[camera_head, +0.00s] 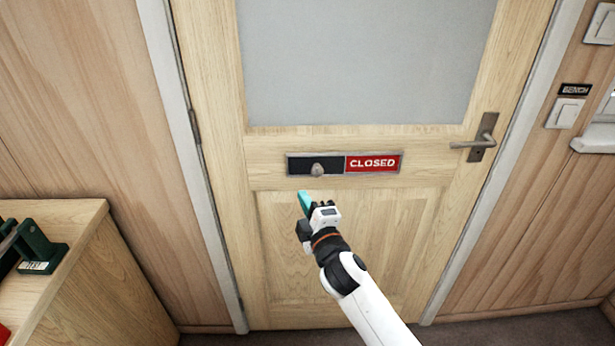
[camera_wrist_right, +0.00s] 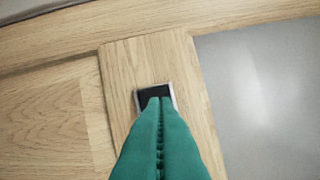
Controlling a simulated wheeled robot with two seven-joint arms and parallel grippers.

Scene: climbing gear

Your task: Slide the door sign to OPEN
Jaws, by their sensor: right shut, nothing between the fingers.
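The door sign (camera_head: 373,163) is a metal-framed strip across the door's middle rail. Its right half shows CLOSED in white on red. Its left half is a dark slider panel (camera_head: 330,164) with a small round knob (camera_head: 317,170). My right gripper (camera_head: 304,197) is shut and empty, its teal fingers below and left of the knob, pointing toward the sign. In the right wrist view the shut fingers (camera_wrist_right: 160,105) overlap the dark end of the sign (camera_wrist_right: 153,92) and hide the rest of it, knob included. Contact cannot be told. My left gripper is out of view.
The wooden door (camera_head: 270,230) has a frosted pane (camera_head: 365,60) above the sign and a lever handle (camera_head: 475,142) at the right. A wooden cabinet (camera_head: 130,275) with dark green gear (camera_head: 40,245) stands at the lower left. Light switches (camera_head: 565,113) are on the right wall.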

